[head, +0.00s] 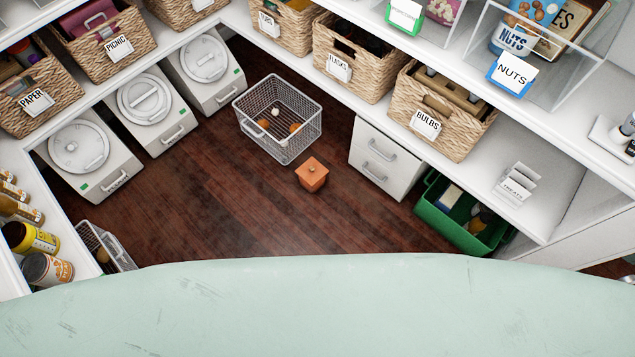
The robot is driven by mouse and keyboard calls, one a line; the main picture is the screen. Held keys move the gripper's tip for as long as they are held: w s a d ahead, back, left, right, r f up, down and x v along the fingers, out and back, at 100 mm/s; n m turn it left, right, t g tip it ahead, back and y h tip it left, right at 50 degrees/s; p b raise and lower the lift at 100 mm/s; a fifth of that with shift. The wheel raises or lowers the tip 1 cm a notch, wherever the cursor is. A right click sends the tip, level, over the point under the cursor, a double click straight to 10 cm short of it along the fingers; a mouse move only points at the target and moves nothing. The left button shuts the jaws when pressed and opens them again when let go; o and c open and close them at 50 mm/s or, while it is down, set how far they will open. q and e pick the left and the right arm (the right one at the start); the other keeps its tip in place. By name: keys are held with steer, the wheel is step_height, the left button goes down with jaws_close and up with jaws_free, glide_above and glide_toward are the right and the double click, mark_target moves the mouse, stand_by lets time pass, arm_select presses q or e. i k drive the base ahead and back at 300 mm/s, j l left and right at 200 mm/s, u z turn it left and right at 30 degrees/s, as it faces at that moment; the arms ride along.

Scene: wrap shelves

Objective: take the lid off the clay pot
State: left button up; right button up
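The clay pot (312,178) is a small orange-brown square pot standing on the dark wooden floor near the middle of the head view. Its lid (311,168) sits on top, with a small knob in the middle. Neither of my grippers shows in this view. A large pale green surface fills the bottom of the picture and hides the floor below it.
A wire basket (278,124) with round items stands just behind the pot. A white drawer unit (385,160) and a green crate (463,216) stand to the right. White bins (80,155) line the left under shelves. Floor left of the pot is clear.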

mark_target(312, 171)
steer(key=i+j+z, duration=0.5)
steer(key=j, duration=0.4)
steer(key=i, duration=0.1)
